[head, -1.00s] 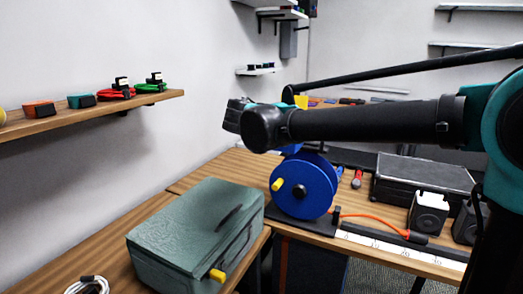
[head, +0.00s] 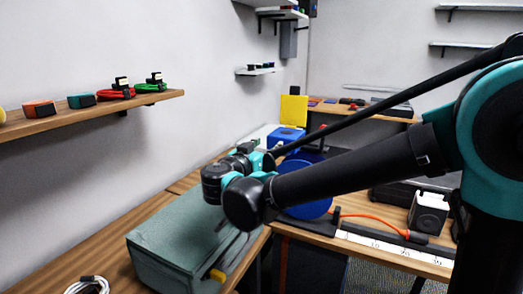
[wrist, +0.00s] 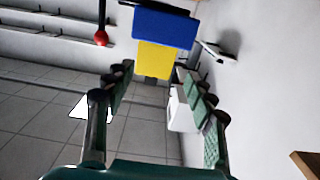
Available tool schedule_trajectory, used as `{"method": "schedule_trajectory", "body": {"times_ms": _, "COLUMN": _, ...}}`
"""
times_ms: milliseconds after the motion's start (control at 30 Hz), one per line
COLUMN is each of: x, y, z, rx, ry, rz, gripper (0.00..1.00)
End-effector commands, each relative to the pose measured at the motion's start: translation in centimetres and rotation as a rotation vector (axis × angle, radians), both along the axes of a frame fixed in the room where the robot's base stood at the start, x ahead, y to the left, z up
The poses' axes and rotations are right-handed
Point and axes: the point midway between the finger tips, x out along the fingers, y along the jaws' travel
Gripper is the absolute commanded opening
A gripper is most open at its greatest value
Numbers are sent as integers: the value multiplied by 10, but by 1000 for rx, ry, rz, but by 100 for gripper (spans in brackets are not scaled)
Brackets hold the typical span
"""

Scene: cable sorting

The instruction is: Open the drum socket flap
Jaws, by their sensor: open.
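The blue cable drum (head: 308,208) stands on the bench, partly hidden behind my arm. On its top is a blue socket box (head: 286,139). A yellow flap (head: 293,110) stands upright above the box, raised from it. My gripper is small and partly hidden by my wrist in the head view, left of the socket box. In the wrist view my gripper (wrist: 157,78) is open and empty, its two fingers spread. The yellow flap (wrist: 155,60) shows between and beyond the fingertips, with a blue panel (wrist: 163,28) above it. I see no contact with the flap.
A grey-green case (head: 165,245) sits on the near bench below my wrist. An orange cable (head: 375,219) runs right from the drum past a white strip. A wall shelf (head: 130,108) at left holds several plugs and coils. A white socket block (head: 428,213) stands at right.

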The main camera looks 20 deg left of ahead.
Motion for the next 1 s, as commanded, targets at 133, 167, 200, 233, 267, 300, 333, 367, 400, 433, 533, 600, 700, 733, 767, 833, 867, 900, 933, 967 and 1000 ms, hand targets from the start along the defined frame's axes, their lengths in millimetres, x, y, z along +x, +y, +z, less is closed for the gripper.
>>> {"method": "schedule_trajectory", "body": {"times_ms": 133, "x": -19, "y": 2, "z": 0, "rx": 0, "ry": 0, "rz": 2, "gripper": 55}}
{"method": "schedule_trajectory", "body": {"times_ms": 167, "x": -22, "y": 2, "z": 0, "rx": 0, "ry": 0, "rz": 2, "gripper": 55}}
{"method": "schedule_trajectory", "body": {"times_ms": 200, "x": -25, "y": 3, "z": 0, "rx": 0, "ry": 1, "rz": 3, "gripper": 55}}
{"method": "schedule_trajectory", "body": {"times_ms": 233, "x": -27, "y": 3, "z": 0, "rx": 0, "ry": 1, "rz": 2, "gripper": 55}}
{"method": "schedule_trajectory", "body": {"times_ms": 267, "x": -28, "y": 3, "z": 0, "rx": 0, "ry": 1, "rz": 1, "gripper": 55}}
{"method": "schedule_trajectory", "body": {"times_ms": 300, "x": -30, "y": 3, "z": 0, "rx": 0, "ry": 1, "rz": 0, "gripper": 55}}
{"method": "schedule_trajectory", "body": {"times_ms": 333, "x": -31, "y": 3, "z": 0, "rx": 0, "ry": 1, "rz": 0, "gripper": 55}}
{"method": "schedule_trajectory", "body": {"times_ms": 367, "x": -31, "y": 2, "z": 0, "rx": 0, "ry": 1, "rz": 0, "gripper": 55}}
{"method": "schedule_trajectory", "body": {"times_ms": 400, "x": -32, "y": 2, "z": 0, "rx": 0, "ry": 1, "rz": 0, "gripper": 55}}
{"method": "schedule_trajectory", "body": {"times_ms": 433, "x": -32, "y": 2, "z": 0, "rx": 0, "ry": 1, "rz": 0, "gripper": 55}}
{"method": "schedule_trajectory", "body": {"times_ms": 533, "x": -32, "y": 2, "z": 0, "rx": 0, "ry": 1, "rz": -1, "gripper": 55}}
{"method": "schedule_trajectory", "body": {"times_ms": 600, "x": -32, "y": 2, "z": 0, "rx": 0, "ry": 1, "rz": 0, "gripper": 55}}
{"method": "schedule_trajectory", "body": {"times_ms": 700, "x": -32, "y": 2, "z": 0, "rx": 0, "ry": 1, "rz": 0, "gripper": 55}}
{"method": "schedule_trajectory", "body": {"times_ms": 733, "x": -32, "y": 2, "z": 0, "rx": 0, "ry": 1, "rz": 0, "gripper": 55}}
{"method": "schedule_trajectory", "body": {"times_ms": 767, "x": -32, "y": 2, "z": 0, "rx": 0, "ry": 1, "rz": 0, "gripper": 55}}
{"method": "schedule_trajectory", "body": {"times_ms": 833, "x": -32, "y": 2, "z": 0, "rx": 0, "ry": 1, "rz": 0, "gripper": 55}}
{"method": "schedule_trajectory", "body": {"times_ms": 867, "x": -32, "y": 2, "z": 0, "rx": 0, "ry": 1, "rz": 0, "gripper": 55}}
{"method": "schedule_trajectory", "body": {"times_ms": 900, "x": -32, "y": 2, "z": 0, "rx": 0, "ry": 1, "rz": 0, "gripper": 55}}
{"method": "schedule_trajectory", "body": {"times_ms": 933, "x": -32, "y": 2, "z": 0, "rx": 0, "ry": 1, "rz": 0, "gripper": 55}}
{"method": "schedule_trajectory", "body": {"times_ms": 967, "x": -32, "y": 3, "z": 0, "rx": 0, "ry": 1, "rz": 0, "gripper": 55}}
{"method": "schedule_trajectory", "body": {"times_ms": 1000, "x": -32, "y": 3, "z": 0, "rx": 0, "ry": 1, "rz": 0, "gripper": 55}}
